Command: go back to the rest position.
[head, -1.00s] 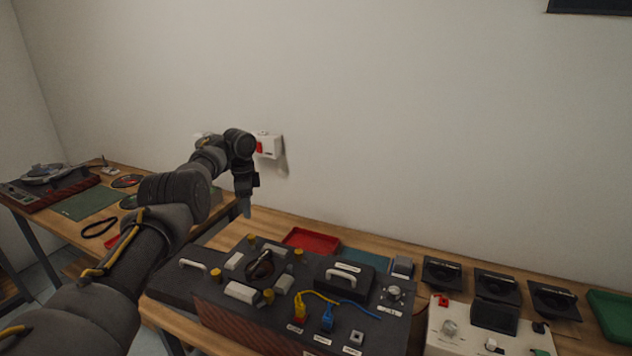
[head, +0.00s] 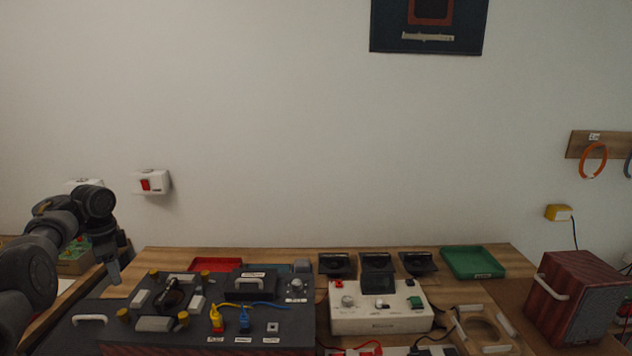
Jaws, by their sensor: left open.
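My left arm comes in from the left edge. Its gripper (head: 113,272) points down beside the left end of the workbench, left of the dark amplifier unit (head: 250,335). The gripper is small in view and holds nothing that I can see. My right arm and gripper are not in view.
A wooden bench carries the dark unit, a white control box (head: 380,318), black speaker parts (head: 376,272), a red tray (head: 216,265) and a green tray (head: 472,263). A dark red speaker cabinet (head: 572,298) stands at the right. A wall switch (head: 150,183) is above the left side.

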